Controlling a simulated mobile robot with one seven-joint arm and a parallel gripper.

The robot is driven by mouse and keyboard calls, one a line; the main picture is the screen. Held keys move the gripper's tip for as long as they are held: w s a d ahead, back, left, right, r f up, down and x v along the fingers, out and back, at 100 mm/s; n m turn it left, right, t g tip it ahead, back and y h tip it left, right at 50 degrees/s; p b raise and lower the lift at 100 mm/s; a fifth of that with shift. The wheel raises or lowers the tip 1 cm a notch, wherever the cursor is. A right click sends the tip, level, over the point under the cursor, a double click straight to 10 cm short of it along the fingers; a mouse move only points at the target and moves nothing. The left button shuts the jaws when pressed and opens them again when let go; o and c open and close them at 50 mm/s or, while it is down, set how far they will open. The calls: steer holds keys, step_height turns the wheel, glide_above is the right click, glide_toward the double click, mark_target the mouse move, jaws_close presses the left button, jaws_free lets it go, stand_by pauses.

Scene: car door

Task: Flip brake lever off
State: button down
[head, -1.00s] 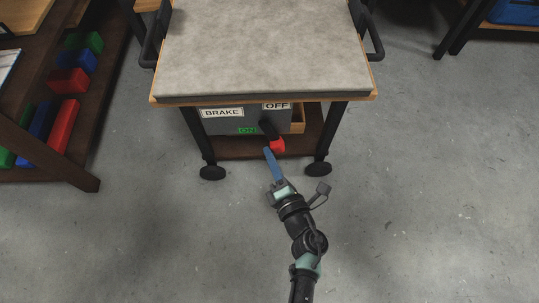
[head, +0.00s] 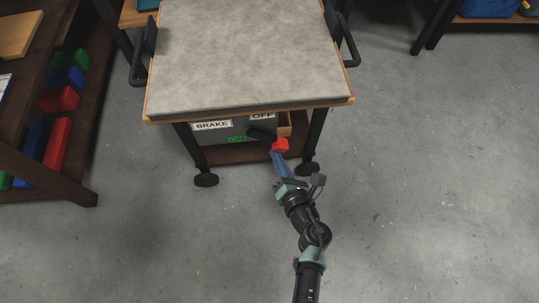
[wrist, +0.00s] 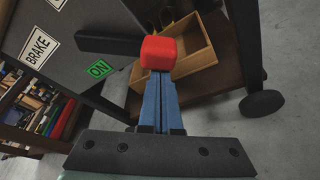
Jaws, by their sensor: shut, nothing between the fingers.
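The brake lever is a dark arm (head: 262,134) with a red knob (head: 280,145) at its end, on a grey brake box (head: 211,136) under the cart top. The box carries a BRAKE label, an OFF label and a lit green ON sign (head: 237,139). In the wrist view the lever (wrist: 107,41) points right across the box, with its red knob (wrist: 158,53) in front of my fingertips. My gripper (head: 276,155) has blue fingers, shut with nothing between them. The tips are at the knob's lower side, seemingly touching it; the knob hides the very tips.
The grey-topped cart (head: 245,60) stands on black casters (head: 206,180). A wooden bin (wrist: 190,55) sits behind the knob on the lower shelf. A dark shelf with colored blocks (head: 57,143) stands at left. The floor (head: 430,190) at right is clear.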

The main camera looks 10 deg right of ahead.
steer(key=d+r+n+p, duration=0.1)
steer(key=d+r+n+h+p, duration=0.1)
steer(key=r+n+p, duration=0.1)
steer(key=shift+d+r+h, duration=0.15)
steer(key=shift+d+h, duration=0.05)
steer(key=shift+h, duration=0.1)
steer(key=shift+d+r+n+h+p, duration=0.25)
steer(key=shift+r+n+h+p, duration=0.2)
steer(key=shift+r+n+p, duration=0.25)
steer(key=shift+d+r+n+h+p, duration=0.2)
steer(key=shift+r+n+h+p, duration=0.25)
steer(key=shift+n, duration=0.35)
steer(key=shift+r, duration=0.1)
steer(key=b, duration=0.3)
glide_toward(286, 146)
steer(key=shift+s+d+f, duration=0.2)
steer(key=shift+s+d, duration=0.15)
steer(key=shift+s, duration=0.15)
steer(key=shift+s+d+f, duration=0.15)
steer(key=shift+s+d, duration=0.15)
steer(key=shift+s, duration=0.2)
